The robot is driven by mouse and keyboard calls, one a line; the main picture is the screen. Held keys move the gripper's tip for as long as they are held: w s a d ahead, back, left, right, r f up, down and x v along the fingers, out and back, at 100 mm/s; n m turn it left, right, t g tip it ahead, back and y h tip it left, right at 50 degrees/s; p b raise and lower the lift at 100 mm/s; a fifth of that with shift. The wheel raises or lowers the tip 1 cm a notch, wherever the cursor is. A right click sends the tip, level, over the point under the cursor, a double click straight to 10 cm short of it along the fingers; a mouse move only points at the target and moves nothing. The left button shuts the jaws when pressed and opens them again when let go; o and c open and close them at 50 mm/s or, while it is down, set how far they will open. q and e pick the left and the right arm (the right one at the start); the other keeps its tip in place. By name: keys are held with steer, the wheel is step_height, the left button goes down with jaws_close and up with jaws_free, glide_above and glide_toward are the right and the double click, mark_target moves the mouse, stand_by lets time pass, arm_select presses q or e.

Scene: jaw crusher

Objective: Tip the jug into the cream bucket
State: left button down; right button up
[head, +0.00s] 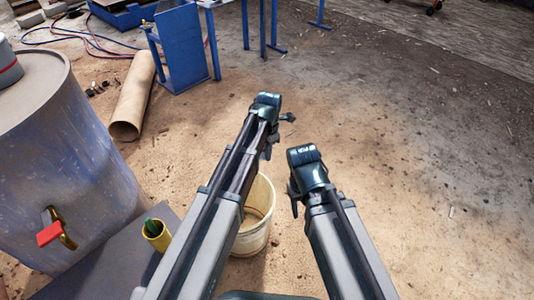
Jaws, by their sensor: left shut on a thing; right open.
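The cream bucket (262,232) stands on the dirt floor between my two forearms, its left part hidden by my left arm. My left gripper (268,150) points down beyond the bucket's far rim in the picture. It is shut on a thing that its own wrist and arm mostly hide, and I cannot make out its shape. No jug shows clearly. My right gripper (294,205) is open and points down, just right of the bucket. Its fingers are partly hidden by the wrist.
A blue drum (75,185) with a red-handled tap (52,232) stands at left. Beside it, a yellow cup (157,238) with something green inside stands at a grey surface (120,262). The floor at right is clear.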

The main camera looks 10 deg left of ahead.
arm_select(q)
step_height(320, 180, down, 2)
steer(key=shift+f+b, duration=0.1)
steer(key=shift+b, duration=0.75)
steer(key=shift+d+r+t+p, duration=0.1)
steer(key=shift+r+t+p, duration=0.2)
steer(key=shift+r+p, duration=0.05)
steer(key=shift+w+d+f+t+h+b, duration=0.15)
steer(key=shift+w+d+t+h+b, duration=0.2)
steer(key=shift+t+h+b, duration=2.9)
steer(key=shift+w+d+f+t+h+b, duration=0.1)
steer(key=shift+w+d+t+h+b, duration=0.4)
steer(key=shift+h+b, duration=2.95)
steer(key=shift+w+d+f+t+h+b, duration=0.2)
steer(key=shift+t+h+b, duration=1.25)
steer(key=shift+b, duration=4.45)
steer(key=shift+r+t+y, duration=0.1)
steer(key=shift+t+y, duration=0.5)
steer(key=shift+y, duration=0.05)
